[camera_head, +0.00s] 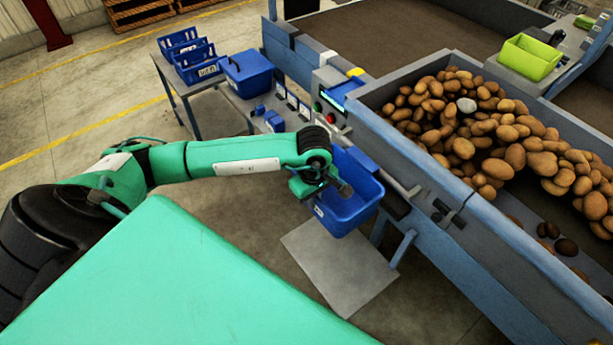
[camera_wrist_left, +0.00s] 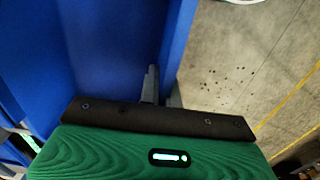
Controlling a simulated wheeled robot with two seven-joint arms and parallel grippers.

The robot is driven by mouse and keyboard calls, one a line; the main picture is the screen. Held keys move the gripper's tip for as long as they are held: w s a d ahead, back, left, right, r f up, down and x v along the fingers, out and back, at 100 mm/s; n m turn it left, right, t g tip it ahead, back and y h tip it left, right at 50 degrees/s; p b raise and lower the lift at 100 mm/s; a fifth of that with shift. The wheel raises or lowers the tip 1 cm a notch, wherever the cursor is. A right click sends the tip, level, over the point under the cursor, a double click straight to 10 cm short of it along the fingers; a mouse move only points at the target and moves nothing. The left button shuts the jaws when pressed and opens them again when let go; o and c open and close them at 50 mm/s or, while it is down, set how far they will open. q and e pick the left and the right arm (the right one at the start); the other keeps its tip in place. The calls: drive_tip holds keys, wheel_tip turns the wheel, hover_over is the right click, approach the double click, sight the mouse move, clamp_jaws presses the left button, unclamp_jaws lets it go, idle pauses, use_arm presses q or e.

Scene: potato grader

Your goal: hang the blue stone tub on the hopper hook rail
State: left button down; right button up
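The blue stone tub (camera_head: 346,214) is upright beside the hopper wall (camera_head: 420,160), above a grey floor plate. My left gripper (camera_head: 338,186) is at the tub's near left rim. In the left wrist view the two fingers (camera_wrist_left: 161,88) stand close together, one on each side of the blue tub wall (camera_wrist_left: 120,50), so they look shut on it. Dark fittings that look like the hook rail (camera_head: 396,204) are on the hopper side, just right of the tub. Whether the tub touches them is hidden. My right gripper is not in view.
Potatoes (camera_head: 470,120) fill the hopper. A blue lidded box (camera_head: 247,72), blue crates (camera_head: 196,62) and a control panel (camera_head: 328,103) are farther back. A green bin (camera_head: 529,57) is at the upper right. The grey floor plate (camera_head: 338,268) below the tub is clear.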

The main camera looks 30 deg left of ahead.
sight(327, 204)
use_arm(q)
drive_tip(key=shift+w+d, duration=0.25)
drive_tip(key=shift+w, duration=0.4)
drive_tip(key=shift+w+d, duration=0.2)
drive_tip(key=shift+w, duration=0.5)
drive_tip(key=shift+w+d, duration=0.25)
drive_tip(key=shift+w, duration=0.4)
drive_tip(key=shift+w+d+f, duration=0.1)
drive_tip(key=shift+w+f, duration=0.1)
drive_tip(key=shift+f, duration=0.05)
drive_tip(key=shift+f+b, duration=1.45)
drive_tip(key=shift+b, duration=0.25)
drive_tip(key=c, duration=1.5)
unclamp_jaws()
drive_tip(key=shift+c, duration=0.2)
wheel_tip(327, 204, up, 14)
drive_tip(key=b, duration=0.3)
drive_tip(key=shift+s, duration=0.2)
